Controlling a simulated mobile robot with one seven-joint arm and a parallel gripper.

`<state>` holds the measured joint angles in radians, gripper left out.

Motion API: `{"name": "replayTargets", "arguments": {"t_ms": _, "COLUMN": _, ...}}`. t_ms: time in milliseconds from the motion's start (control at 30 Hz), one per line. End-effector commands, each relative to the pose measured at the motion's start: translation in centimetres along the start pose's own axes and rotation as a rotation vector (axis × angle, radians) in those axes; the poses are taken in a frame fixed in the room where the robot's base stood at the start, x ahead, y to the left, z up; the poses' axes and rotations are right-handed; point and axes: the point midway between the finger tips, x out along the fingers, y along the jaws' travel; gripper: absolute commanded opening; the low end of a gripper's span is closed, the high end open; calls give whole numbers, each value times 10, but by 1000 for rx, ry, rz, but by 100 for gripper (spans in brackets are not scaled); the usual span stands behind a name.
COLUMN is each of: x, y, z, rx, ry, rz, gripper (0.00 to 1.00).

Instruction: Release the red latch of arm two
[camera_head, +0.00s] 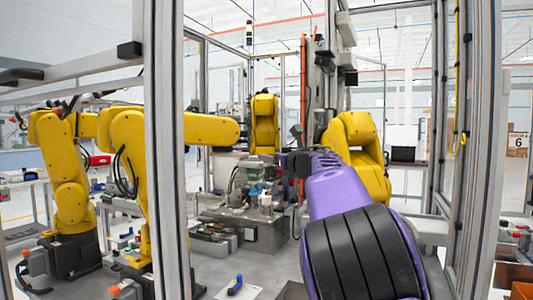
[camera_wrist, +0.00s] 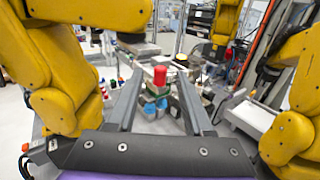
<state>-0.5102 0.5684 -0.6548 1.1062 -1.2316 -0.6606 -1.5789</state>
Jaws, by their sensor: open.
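Several yellow robot arms stand in the cell: one at far left (camera_head: 65,175), one left of centre (camera_head: 135,150), one at the back (camera_head: 264,122) and one at right (camera_head: 352,135). No label shows which is arm two, and I cannot identify its red latch with certainty. A red cap-like piece (camera_wrist: 158,75) shows beyond and between my fingers in the wrist view, apart from them as far as I can tell. My gripper (camera_wrist: 159,88) is open and empty. In the head view, my gripper (camera_head: 294,161) is small and dark beyond my purple arm.
A metal fixture (camera_head: 250,225) with small parts stands at centre. A grey frame post (camera_head: 165,150) rises at left and another (camera_head: 480,150) at right. In the wrist view, yellow arms (camera_wrist: 95,12) crowd both sides. A blue-handled tool (camera_head: 235,285) lies on the table.

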Motion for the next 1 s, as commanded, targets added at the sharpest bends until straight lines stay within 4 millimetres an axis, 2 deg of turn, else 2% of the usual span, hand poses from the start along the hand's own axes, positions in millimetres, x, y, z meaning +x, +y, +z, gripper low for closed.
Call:
{"name": "replayTargets", "arguments": {"t_ms": 100, "x": 17, "y": -1, "z": 2, "rx": -2, "ry": 2, "rz": -2, "gripper": 51}}
{"name": "replayTargets", "arguments": {"t_ms": 300, "x": 33, "y": 0, "z": 1, "rx": -1, "ry": 0, "rz": -1, "gripper": 51}}
{"name": "replayTargets", "arguments": {"t_ms": 667, "x": 37, "y": 0, "z": 0, "rx": 1, "ry": 0, "rz": -1, "gripper": 51}}
{"name": "replayTargets", "arguments": {"t_ms": 933, "x": 36, "y": 0, "z": 0, "rx": 1, "ry": 0, "rz": 0, "gripper": 5}}
{"name": "replayTargets", "arguments": {"t_ms": 967, "x": 36, "y": 0, "z": 0, "rx": 1, "ry": 0, "rz": -1, "gripper": 0}}
{"name": "replayTargets", "arguments": {"t_ms": 1000, "x": 36, "y": 0, "z": 0, "rx": 1, "ry": 0, "rz": 0, "gripper": 0}}
